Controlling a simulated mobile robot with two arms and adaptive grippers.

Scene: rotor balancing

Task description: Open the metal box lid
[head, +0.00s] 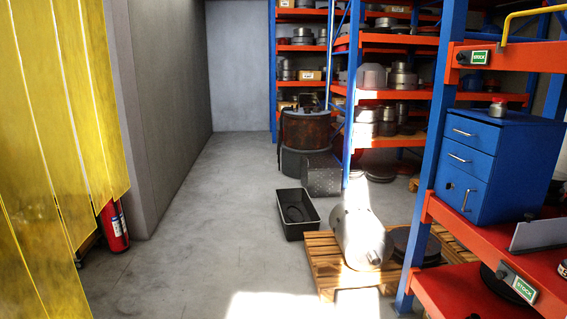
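No box that I can clearly tell as the metal box with a lid is in the head view. A blue drawer cabinet (483,166) with several handles stands on the red shelf at the right, its drawers shut. A dark, textured box-like thing (322,175) stands on the floor near the middle; I cannot tell whether it has a lid. Neither of my grippers is in view.
An open black bin (291,228) sits on the floor. A wooden pallet (323,266) holds a grey metal part (360,237). Blue-and-orange racks with metal parts fill the right. A yellow curtain (50,130) and red extinguisher (114,227) are left. The floor (200,225) between is clear.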

